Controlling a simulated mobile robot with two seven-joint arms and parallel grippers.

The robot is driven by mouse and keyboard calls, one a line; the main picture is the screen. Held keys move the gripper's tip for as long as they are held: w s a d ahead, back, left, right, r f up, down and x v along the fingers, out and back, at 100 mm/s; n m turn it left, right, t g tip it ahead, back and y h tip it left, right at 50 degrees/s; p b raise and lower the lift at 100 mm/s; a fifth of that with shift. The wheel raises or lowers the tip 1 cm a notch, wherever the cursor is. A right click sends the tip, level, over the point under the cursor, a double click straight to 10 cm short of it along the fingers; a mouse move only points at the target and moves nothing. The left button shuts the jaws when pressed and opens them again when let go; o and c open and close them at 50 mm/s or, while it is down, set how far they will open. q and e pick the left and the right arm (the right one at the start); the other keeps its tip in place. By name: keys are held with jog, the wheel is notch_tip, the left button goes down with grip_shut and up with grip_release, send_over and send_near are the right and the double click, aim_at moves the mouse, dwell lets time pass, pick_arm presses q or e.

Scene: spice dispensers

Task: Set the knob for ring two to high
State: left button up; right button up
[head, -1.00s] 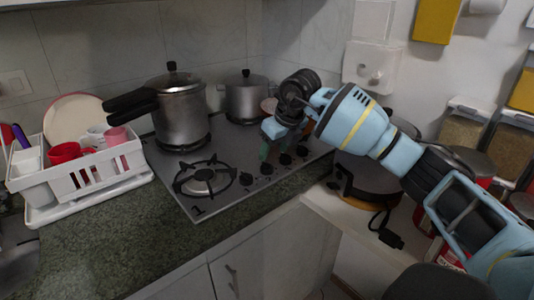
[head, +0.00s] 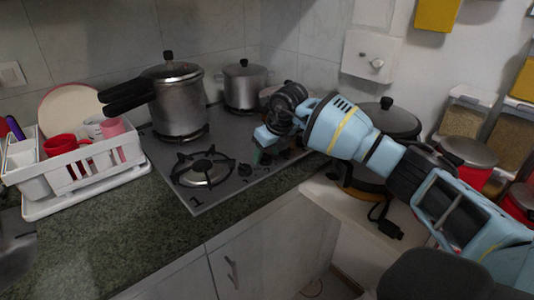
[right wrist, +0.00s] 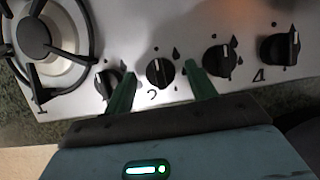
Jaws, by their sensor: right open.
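The ring two knob (right wrist: 160,71) is black and round, with a light pointer line near upright in the right wrist view. A "2" mark (right wrist: 152,94) is printed beside it on the steel hob. My right gripper (right wrist: 160,73) is open, with one green finger on each side of this knob. I cannot tell whether the fingers touch it. In the head view my right gripper (head: 262,146) hangs over the knob row at the hob's front edge and hides some knobs. My left gripper is not in view.
Neighbouring knobs (right wrist: 108,82) and (right wrist: 220,58) sit close outside the fingers. A pressure cooker (head: 180,105) and a smaller pot (head: 245,85) stand on the hob. A dish rack (head: 80,170) is at the left. A dark pan (head: 385,120) stands right of the hob.

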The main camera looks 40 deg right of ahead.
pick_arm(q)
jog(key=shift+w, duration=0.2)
pick_arm(e)
jog(key=shift+w+f, duration=0.1)
jog(key=shift+f, duration=0.1)
jog(key=c, duration=1)
jog(key=shift+a+r+m+h+p, duration=0.1)
jog(key=shift+r+m+h+p, duration=0.15)
jog(key=shift+m+p, duration=0.35)
jog(key=shift+a+r+m+h+p, duration=0.1)
jog(key=shift+m+h+p, duration=0.15)
jog(key=shift+m+p, duration=0.35)
jog(key=shift+m+h+p, duration=0.3)
jog(key=shift+m+p, duration=0.2)
jog(key=shift+m, duration=0.4)
jog(key=shift+w+m+g+h+p, duration=0.1)
jog(key=shift+m+g+h+p, duration=0.35)
jog(key=shift+m, duration=0.75)
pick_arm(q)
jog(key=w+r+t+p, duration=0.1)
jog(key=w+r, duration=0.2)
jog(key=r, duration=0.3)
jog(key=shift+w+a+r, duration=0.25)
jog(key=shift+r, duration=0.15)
pick_arm(e)
jog(key=shift+f+m+h, duration=0.25)
jog(key=shift+m+h, duration=0.3)
jog(key=shift+m, duration=1.05)
jog(key=shift+f+g, duration=0.1)
jog(key=shift+g, duration=0.15)
